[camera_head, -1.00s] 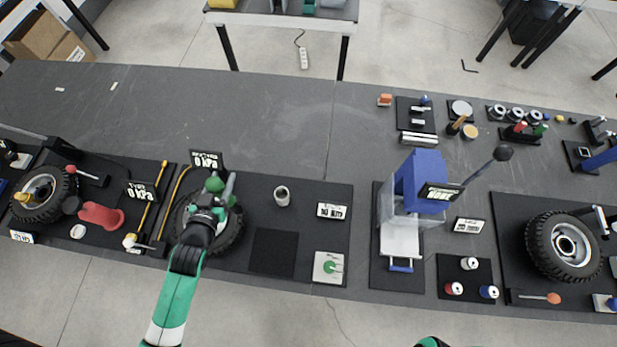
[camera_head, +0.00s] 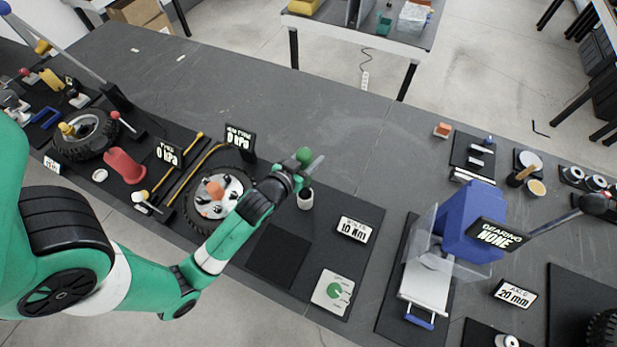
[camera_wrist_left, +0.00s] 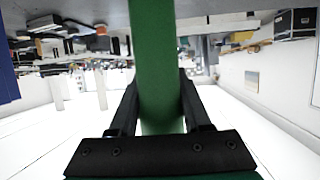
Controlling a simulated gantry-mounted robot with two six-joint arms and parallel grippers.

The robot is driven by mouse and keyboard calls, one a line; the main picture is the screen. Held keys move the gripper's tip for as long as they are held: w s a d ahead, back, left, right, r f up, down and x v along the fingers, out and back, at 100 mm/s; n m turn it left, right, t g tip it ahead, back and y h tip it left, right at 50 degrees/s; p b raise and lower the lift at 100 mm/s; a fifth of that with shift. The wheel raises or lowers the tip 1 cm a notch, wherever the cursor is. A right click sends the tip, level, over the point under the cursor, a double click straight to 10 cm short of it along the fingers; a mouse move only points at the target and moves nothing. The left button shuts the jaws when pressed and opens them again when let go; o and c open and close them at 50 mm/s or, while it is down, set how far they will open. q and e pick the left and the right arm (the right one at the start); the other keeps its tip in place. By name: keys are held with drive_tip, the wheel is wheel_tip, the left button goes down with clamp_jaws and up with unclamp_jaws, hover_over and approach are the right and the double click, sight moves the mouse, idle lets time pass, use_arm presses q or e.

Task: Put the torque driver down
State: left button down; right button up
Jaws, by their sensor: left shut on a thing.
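The torque driver shows as a green handle with a grey part (camera_head: 304,156) at my left gripper (camera_head: 292,180), in the head view. My left gripper is shut on it. In the left wrist view the green handle (camera_wrist_left: 155,60) stands between the two black fingers. The driver appears above the dark mat, beside the wheel and close to a small pale cup (camera_head: 305,200). I cannot tell how high it is above the cup. My right gripper is not in view.
The wheel (camera_head: 232,206) with an orange piece at its hub lies left of the gripper. A bare black square (camera_head: 284,258), a bolts torque sign (camera_head: 356,231) and a white card with a green dial (camera_head: 332,293) are nearby. A blue press (camera_head: 470,220) stands right.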

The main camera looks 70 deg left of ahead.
use_arm(q)
drive_tip(key=shift+f+b, duration=0.75)
drive_tip(key=shift+f, duration=2.15)
drive_tip(key=shift+f, duration=0.15)
drive_tip(key=shift+c, duration=1.8)
unclamp_jaws()
